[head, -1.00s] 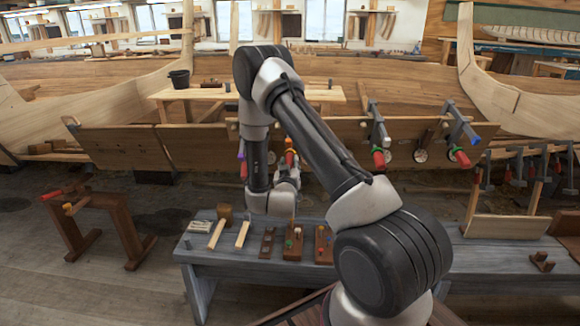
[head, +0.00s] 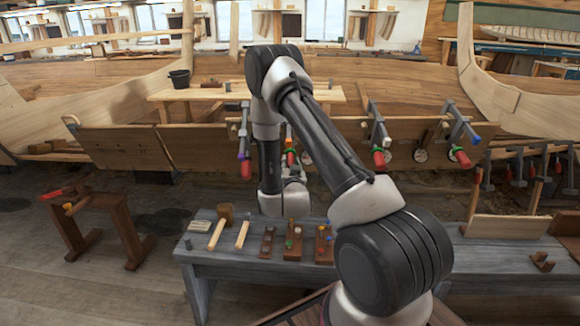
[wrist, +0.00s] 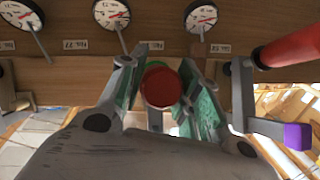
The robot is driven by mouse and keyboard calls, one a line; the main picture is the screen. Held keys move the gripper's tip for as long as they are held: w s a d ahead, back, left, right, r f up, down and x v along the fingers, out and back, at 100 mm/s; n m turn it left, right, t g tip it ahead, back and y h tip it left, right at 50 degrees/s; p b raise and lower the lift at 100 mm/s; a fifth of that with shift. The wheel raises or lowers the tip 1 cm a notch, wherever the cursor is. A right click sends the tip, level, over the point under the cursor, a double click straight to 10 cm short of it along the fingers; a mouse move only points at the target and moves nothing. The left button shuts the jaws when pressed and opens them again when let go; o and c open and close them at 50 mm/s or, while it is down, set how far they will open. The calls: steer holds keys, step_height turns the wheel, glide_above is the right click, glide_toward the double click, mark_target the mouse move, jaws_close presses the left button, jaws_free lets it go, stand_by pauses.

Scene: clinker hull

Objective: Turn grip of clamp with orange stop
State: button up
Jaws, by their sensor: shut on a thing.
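In the wrist view, a red round grip (wrist: 161,86) is seen end-on between the fingers of my gripper (wrist: 160,88). The green-padded fingers are closed on its two sides. A green ring shows behind the grip. The orange stop is not visible in the wrist view. In the head view, a clamp with an orange part (head: 291,152) hangs on the hull plank, just right of my forearm; my wrist is close below it and my fingers cannot be made out there. The clamp with a purple stop (wrist: 297,137) and red grip (wrist: 288,48) is to the right in the wrist view.
Round dials (wrist: 111,13) with tags line the plank (wrist: 70,72). More red-gripped clamps (head: 379,158) hang further right. A brown trestle (head: 98,203) is at left.

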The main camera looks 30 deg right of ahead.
stand_by(0.3)
steer(key=o, duration=1)
steer(key=shift+o, duration=0.2)
steer(key=v, duration=1.2)
steer(key=shift+s+d, duration=0.1)
